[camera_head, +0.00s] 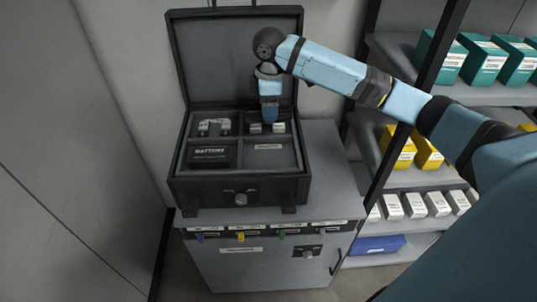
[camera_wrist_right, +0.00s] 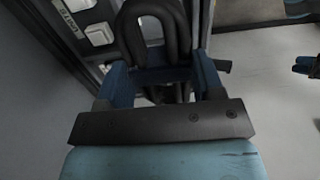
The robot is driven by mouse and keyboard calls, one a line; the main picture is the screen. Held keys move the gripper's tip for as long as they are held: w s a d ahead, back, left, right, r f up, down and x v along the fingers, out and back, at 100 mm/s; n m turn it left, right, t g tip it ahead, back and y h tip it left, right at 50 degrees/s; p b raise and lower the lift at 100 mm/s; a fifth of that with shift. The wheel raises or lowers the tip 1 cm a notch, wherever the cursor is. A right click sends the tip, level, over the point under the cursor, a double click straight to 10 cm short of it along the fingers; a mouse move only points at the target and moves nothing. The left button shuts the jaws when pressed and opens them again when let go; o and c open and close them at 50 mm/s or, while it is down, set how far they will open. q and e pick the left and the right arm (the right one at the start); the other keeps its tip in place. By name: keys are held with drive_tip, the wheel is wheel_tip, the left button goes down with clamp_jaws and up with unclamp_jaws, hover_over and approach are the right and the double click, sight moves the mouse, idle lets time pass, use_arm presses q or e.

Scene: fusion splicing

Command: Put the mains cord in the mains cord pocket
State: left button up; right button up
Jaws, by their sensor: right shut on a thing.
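My right gripper (camera_head: 269,115) reaches down over the rear right part of the open black case (camera_head: 240,190). In the right wrist view, its blue fingers (camera_wrist_right: 163,88) are shut on the mains cord (camera_wrist_right: 181,35), a thick black looped bundle. The cord is hidden or too small to make out in the head view. The case has several compartments. The front right one holds a pale label (camera_head: 268,146), too small to read, and otherwise looks empty; I cannot tell which compartment is the mains cord pocket. My left gripper is not in view.
The battery (camera_head: 209,157) fills the front left compartment, and a grey device (camera_head: 214,127) sits in the rear left. Two pale blocks (camera_head: 278,128) sit beneath my right gripper. The raised lid (camera_head: 215,60) stands behind. The case rests on a grey cabinet (camera_head: 325,165); shelves of boxes are right.

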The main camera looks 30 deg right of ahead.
wheel_tip(320, 180, down, 12)
drive_tip(key=shift+w+f+p, duration=0.1)
drive_tip(key=shift+p, duration=0.2)
wheel_tip(320, 180, down, 4)
drive_tip(key=shift+f, duration=0.2)
drive_tip(key=o, duration=1)
drive_tip(key=shift+f, duration=0.1)
drive_tip(key=shift+o, duration=0.2)
drive_tip(key=shift+r, duration=0.45)
wheel_tip(320, 180, up, 12)
drive_tip(key=shift+f, duration=0.25)
